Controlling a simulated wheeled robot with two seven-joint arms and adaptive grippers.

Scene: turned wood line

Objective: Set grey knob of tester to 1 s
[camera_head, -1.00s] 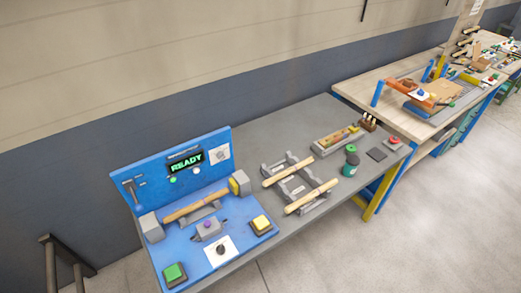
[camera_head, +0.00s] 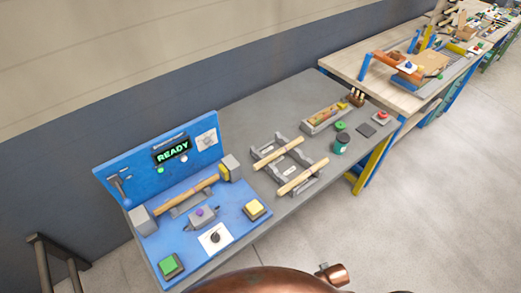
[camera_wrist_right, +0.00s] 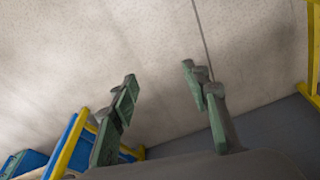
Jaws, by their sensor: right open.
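The blue tester (camera_head: 232,205) stands on the grey bench, its display (camera_head: 172,151) reading READY in green. A small light grey knob (camera_head: 208,141) sits on a white dial plate on the upright panel, right of the display. A second, dark knob (camera_head: 215,238) sits on a white plate on the tester's base, near the front. The dial markings are too small to read. My right gripper (camera_wrist_right: 159,75) is open and empty in the right wrist view, over bare floor, away from both knobs. My left gripper is not in view.
A turned wooden piece (camera_head: 187,198) lies across the tester between grey blocks. Green (camera_head: 170,264) and yellow (camera_head: 254,208) buttons flank the dark knob. A rack (camera_head: 292,164) with wooden pieces stands to the right. My copper-coloured arm part (camera_head: 270,281) shows at the bottom edge.

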